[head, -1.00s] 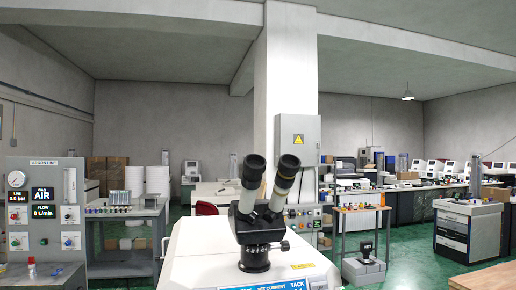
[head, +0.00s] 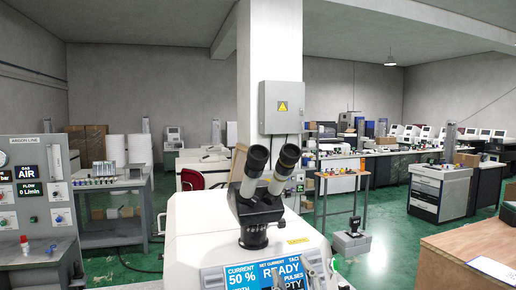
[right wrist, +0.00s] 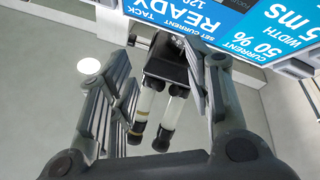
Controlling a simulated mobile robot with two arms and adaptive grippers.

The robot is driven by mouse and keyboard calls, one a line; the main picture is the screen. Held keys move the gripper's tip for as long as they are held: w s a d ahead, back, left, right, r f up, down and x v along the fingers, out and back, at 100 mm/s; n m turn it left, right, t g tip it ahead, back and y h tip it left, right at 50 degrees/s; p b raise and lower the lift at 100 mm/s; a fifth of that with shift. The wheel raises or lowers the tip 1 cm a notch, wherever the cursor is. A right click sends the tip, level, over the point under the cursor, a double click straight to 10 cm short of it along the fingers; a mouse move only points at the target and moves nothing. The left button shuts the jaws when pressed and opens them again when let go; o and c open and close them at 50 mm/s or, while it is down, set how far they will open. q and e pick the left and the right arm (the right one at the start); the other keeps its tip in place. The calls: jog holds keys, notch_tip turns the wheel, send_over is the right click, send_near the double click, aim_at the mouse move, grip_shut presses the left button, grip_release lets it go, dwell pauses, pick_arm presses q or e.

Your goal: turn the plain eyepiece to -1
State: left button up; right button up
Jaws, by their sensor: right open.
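The microscope (head: 254,215) on the white machine has two eyepieces. The plain eyepiece (head: 257,159) is the left one in the head view, with a black end on a pale tube. The other eyepiece (head: 289,156), on the right, has a gold ring. In the right wrist view they appear inverted, with the plain eyepiece (right wrist: 163,139) right of the ringed one (right wrist: 136,133). My right gripper (head: 304,274) is open and empty at the bottom of the head view, below the eyepieces, over the front panel. Its fingers (right wrist: 160,66) frame the microscope in the wrist view. No dial marks are readable.
The machine's blue display (head: 262,275) reads READY and 50 %. A gas panel (head: 35,190) stands at the left, a wooden-topped bench (head: 450,262) at the lower right.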

jog(key=s+a+r+n+g+y, duration=0.1)
jog(key=s+a+r+n+y, duration=0.1)
jog(key=a+r+n+y, duration=0.6)
jog(key=s+a+r+n+g+y, duration=0.1)
jog(key=a+r+n+g+y, duration=0.15)
jog(key=r+n+y, duration=0.5)
jog(key=s+a+r+n+g+h, duration=0.1)
jog(key=s+a+r+n+g, duration=0.3)
jog(key=a+n+g, duration=0.45)
jog(key=s+a+r+n+g+h, duration=0.25)
jog(key=s+a+n+g, duration=0.3)
jog(key=n+g, duration=0.5)
jog(key=m+t+h, duration=0.2)
jog(key=t+h, duration=0.8)
jog(key=h, duration=0.4)
send_near(259, 151)
jog(key=p+x, duration=0.3)
jog(key=x, duration=0.6)
jog(key=shift+w+p, duration=0.1)
jog(key=shift+p, duration=0.3)
jog(key=shift+w+a+f, duration=0.1)
jog(key=shift+w+f, duration=0.2)
jog(key=shift+f, duration=0.1)
